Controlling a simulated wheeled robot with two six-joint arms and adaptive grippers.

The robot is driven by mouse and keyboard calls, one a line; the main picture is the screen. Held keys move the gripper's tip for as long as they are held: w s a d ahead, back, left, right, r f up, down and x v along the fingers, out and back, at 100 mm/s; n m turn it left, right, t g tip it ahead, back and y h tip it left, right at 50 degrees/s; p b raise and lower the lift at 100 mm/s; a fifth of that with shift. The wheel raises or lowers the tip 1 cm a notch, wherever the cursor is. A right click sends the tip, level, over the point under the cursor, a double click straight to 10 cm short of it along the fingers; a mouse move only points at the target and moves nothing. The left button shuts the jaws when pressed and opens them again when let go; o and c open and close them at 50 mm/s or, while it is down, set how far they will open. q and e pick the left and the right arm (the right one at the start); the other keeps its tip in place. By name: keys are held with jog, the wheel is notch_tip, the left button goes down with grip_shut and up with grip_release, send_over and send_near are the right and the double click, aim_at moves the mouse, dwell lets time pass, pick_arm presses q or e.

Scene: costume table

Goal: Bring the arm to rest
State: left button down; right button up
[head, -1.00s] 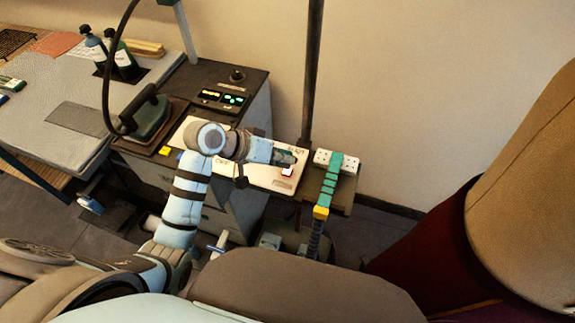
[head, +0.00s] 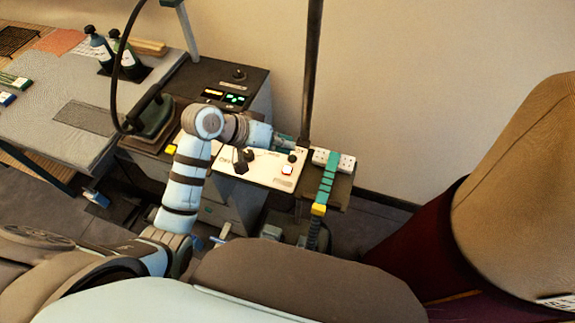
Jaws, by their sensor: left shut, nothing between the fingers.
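My left arm reaches in from the lower left and bends over the white control panel (head: 262,178). My left gripper (head: 298,143) is at the panel's far right edge, near the dark pole. It is shut and empty. Whether it touches anything below cannot be told. My right gripper is not in view.
A dark pole (head: 312,80) rises close beside the gripper. A white power strip with a green strap (head: 330,170) stands to the right. An iron (head: 150,115) rests left of the arm. A large brown form (head: 520,190) fills the right side.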

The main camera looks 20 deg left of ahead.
pick_arm(q)
jog(key=shift+f, duration=0.15)
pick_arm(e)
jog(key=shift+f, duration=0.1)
pick_arm(q)
jog(key=s+a+f+g+y, duration=0.1)
jog(key=s+a+f+y, duration=0.25)
jog(key=s, duration=0.45)
jog(key=s+a+f+y, duration=0.2)
jog(key=s+a+f, duration=0.15)
jog(key=s, duration=0.45)
jog(key=s+a+f+g+y, duration=0.1)
jog(key=s+a+f+y, duration=0.1)
jog(key=s+a, duration=0.45)
jog(key=s+f+g+b, duration=0.1)
jog(key=s+f+b, duration=0.25)
jog(key=f, duration=1.95)
jog(key=s+f+n+g+b, duration=0.1)
jog(key=s+f+b, duration=0.1)
jog(key=s+f, duration=1.2)
jog(key=shift+a+f, duration=0.45)
jog(key=shift+f, duration=0.15)
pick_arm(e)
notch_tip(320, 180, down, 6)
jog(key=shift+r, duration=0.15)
pick_arm(q)
jog(key=shift+y, duration=0.25)
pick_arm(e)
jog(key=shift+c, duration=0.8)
